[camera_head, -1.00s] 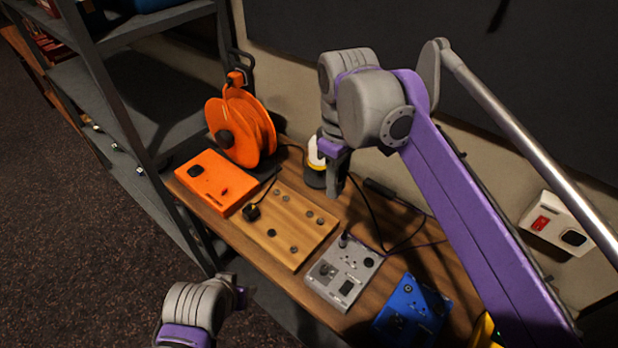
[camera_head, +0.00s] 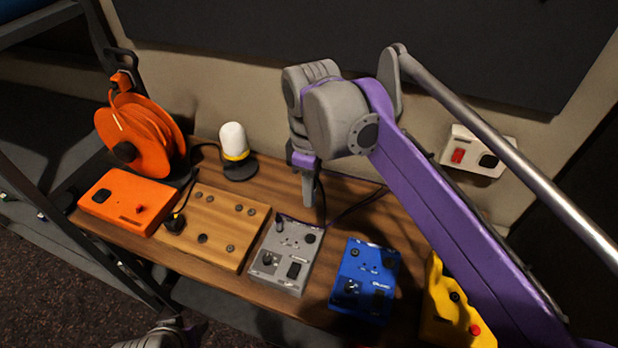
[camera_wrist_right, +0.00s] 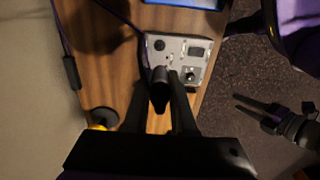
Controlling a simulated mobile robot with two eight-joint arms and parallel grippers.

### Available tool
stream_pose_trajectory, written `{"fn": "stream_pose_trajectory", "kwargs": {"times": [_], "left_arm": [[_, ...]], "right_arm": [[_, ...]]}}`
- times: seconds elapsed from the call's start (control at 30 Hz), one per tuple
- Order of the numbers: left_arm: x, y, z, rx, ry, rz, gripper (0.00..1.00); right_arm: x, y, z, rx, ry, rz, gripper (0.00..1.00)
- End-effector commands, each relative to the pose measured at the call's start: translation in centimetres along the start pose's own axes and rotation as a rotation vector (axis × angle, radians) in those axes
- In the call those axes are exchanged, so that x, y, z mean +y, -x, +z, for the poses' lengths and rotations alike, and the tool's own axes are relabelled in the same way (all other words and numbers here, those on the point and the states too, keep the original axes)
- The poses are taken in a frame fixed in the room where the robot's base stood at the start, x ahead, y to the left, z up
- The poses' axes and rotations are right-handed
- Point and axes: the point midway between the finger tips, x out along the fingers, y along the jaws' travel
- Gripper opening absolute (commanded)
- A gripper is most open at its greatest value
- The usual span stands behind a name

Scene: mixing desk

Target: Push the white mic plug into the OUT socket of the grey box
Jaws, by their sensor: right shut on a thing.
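My right gripper (camera_head: 312,200) hangs above the desk, just behind and right of the grey box. In the wrist view, the right gripper (camera_wrist_right: 161,104) is shut on a dark-looking plug (camera_wrist_right: 160,85); no white shows on it. The grey box (camera_head: 285,256) has a round dark socket, a knob and a rectangular part on top. In the wrist view the grey box (camera_wrist_right: 180,58) lies beyond the plug, which hides part of its face. I cannot read the OUT label or tell plug-to-box contact. My left gripper (camera_wrist_right: 238,107) is open and empty, off the desk's front side.
A blue box (camera_head: 364,281) and a yellow box (camera_head: 452,312) stand right of the grey box. A dark cable piece (camera_wrist_right: 71,73) lies behind.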

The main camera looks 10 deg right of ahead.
Motion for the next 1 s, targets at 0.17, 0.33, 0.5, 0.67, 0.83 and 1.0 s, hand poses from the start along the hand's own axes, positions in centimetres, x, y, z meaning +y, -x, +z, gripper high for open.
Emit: {"fn": "stream_pose_trajectory", "kwargs": {"times": [0.17,0.33,0.5,0.67,0.83,1.0], "left_arm": [[0.0,-2.1,1.7,-0.012,0.0,0.0,0.53],[0.0,-3.7,2.9,-0.019,0.0,0.0,0.53],[0.0,-4.8,3.6,-0.023,0.0,0.0,0.53],[0.0,-5.4,4.0,-0.025,0.0,0.0,0.53],[0.0,-5.5,4.1,-0.026,0.0,0.0,0.53],[0.0,-5.5,4.0,-0.026,0.0,0.0,0.53]], "right_arm": [[0.0,-4.2,0.0,-0.001,0.0,-0.001,0.0],[0.0,-7.5,0.0,-0.001,0.0,-0.002,0.0],[0.0,-10.1,0.0,-0.001,0.0,-0.001,0.0],[0.0,-11.4,0.0,-0.001,0.0,0.0,0.0],[0.0,-11.9,0.0,0.0,0.0,0.0,0.0],[0.0,-11.8,0.0,0.0,0.0,0.0,0.0]]}}
